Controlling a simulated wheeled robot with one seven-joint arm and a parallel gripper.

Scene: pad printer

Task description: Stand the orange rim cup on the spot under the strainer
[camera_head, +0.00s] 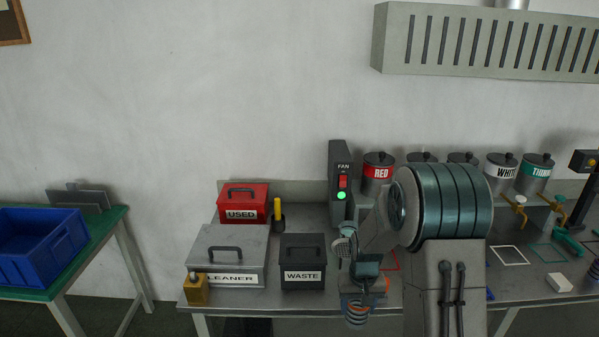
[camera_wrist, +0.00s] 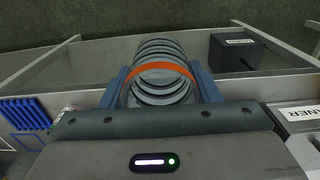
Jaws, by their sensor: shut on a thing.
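The orange rim cup (camera_wrist: 160,72) is a grey ribbed cylinder with an orange band, seen between my blue fingers in the wrist view. My gripper (camera_wrist: 163,88) is shut on it. In the head view my gripper (camera_head: 357,300) is low near the bench's front edge, and the ribbed cup (camera_head: 356,315) shows at its end. A pale round part beside the fan box (camera_head: 345,240) may be the strainer; my arm crowds it and I cannot tell. The spot under it is not clearly visible.
The fan box (camera_head: 341,180) is behind. A red outlined square (camera_head: 391,262) is partly hidden by my arm. A blue rack (camera_wrist: 22,112) shows in the wrist view.

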